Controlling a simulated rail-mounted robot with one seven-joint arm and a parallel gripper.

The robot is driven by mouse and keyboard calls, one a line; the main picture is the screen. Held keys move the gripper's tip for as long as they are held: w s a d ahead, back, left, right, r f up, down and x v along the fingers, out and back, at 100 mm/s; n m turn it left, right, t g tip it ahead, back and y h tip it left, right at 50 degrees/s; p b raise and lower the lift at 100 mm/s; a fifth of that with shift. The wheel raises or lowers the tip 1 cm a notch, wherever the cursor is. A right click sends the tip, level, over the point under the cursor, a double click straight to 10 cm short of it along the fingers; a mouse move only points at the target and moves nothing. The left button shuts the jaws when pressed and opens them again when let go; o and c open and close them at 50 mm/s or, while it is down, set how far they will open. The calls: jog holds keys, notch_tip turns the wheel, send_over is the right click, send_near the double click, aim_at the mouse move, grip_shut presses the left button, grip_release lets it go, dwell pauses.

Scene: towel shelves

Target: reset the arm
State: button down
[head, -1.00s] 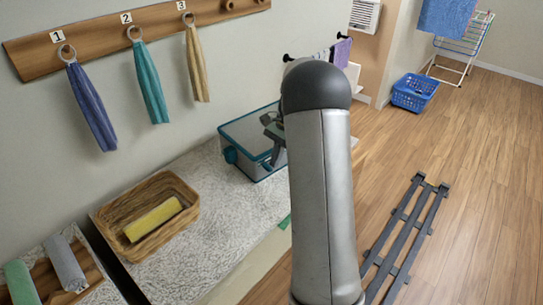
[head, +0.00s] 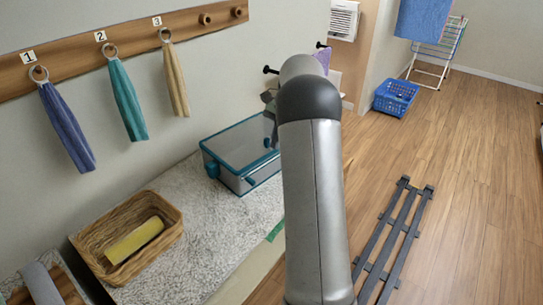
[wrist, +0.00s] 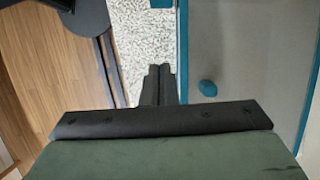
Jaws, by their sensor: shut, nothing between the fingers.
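My gripper (head: 270,105) shows only in part in the head view, beside the dark elbow of my arm, which hides the rest. It is up near the back rim of the clear teal-rimmed box (head: 222,163). In the wrist view my gripper (wrist: 160,72) has its two dark fingers together, with nothing between them. Below it there are the white fluffy mat (wrist: 135,35) and, to the right, the box (wrist: 250,60) with its teal edge and latch. The gripper appears apart from both.
A wicker basket (head: 88,248) holding a yellow rolled towel (head: 134,240) stands on the mat. Blue (head: 66,125), teal (head: 127,100) and yellow (head: 175,80) towels hang on the wall rail. A dark slatted rack (head: 395,240) lies on the floor. The floor at right is mostly clear.

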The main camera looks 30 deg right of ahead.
jog(key=s+a+r+n+h, duration=0.2)
jog(key=s+a+r+n, duration=0.2)
jog(key=s+a+n, duration=0.8)
jog(key=s+a+f+n+t+h, duration=0.1)
jog(key=s+a+f, duration=0.1)
jog(key=s+a, duration=0.4)
jog(key=s+a+f+n+h, duration=0.1)
jog(key=s+a+f+n, duration=0.1)
jog(key=s+a, duration=0.4)
jog(key=s+f, duration=0.1)
jog(key=s, duration=0.4)
jog(key=shift+f+t, duration=0.35)
jog(key=shift+t, duration=0.05)
